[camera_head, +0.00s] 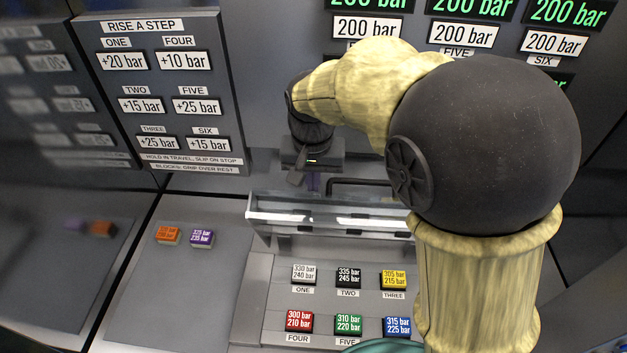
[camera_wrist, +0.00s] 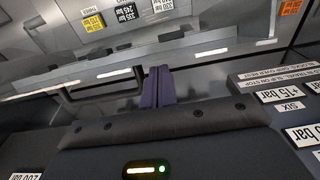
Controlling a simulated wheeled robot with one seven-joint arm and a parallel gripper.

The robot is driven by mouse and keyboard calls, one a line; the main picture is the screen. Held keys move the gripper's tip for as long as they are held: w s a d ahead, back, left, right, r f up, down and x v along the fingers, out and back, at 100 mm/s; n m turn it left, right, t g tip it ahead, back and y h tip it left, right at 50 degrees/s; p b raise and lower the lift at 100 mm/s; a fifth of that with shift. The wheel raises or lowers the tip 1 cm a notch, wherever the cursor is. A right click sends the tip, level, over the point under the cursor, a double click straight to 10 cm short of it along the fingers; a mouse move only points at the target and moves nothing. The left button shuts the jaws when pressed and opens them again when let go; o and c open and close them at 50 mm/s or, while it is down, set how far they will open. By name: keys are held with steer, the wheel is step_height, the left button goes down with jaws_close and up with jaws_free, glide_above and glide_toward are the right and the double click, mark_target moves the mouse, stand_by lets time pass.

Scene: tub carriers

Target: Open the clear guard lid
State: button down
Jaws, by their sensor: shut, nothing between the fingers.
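The clear guard lid (camera_head: 330,218) is a see-through panel with bright edges, behind the rows of coloured blocks in the head view. It looks tipped up, seen nearly edge-on; I cannot tell its exact angle. In the wrist view its bright-edged strip (camera_wrist: 205,52) crosses the upper part. A black bar handle (camera_head: 362,181) shows just beyond the lid, partly hidden by my arm. My gripper (camera_head: 313,183) is shut and empty, its purple fingers (camera_wrist: 158,86) pointing down behind the lid, left of the bar. I cannot tell whether they touch the lid.
Labelled blocks stand in two rows before the lid, including a red one (camera_head: 299,321) and a yellow one (camera_head: 393,280). An orange block (camera_head: 168,235) and a purple block (camera_head: 202,238) lie on the clear left shelf. A sign panel (camera_head: 160,90) stands behind.

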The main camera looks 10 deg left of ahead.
steer(key=shift+w+a+r+b, duration=0.1)
steer(key=shift+w+r+b, duration=0.05)
steer(key=shift+r+b, duration=0.5)
step_height(320, 180, up, 9)
steer(key=s+b, duration=0.1)
steer(key=s, duration=0.1)
steer(key=shift+s+d+f, duration=0.2)
steer(key=shift+s+d, duration=0.05)
steer(key=shift+s, duration=0.1)
steer(key=shift+w, duration=0.1)
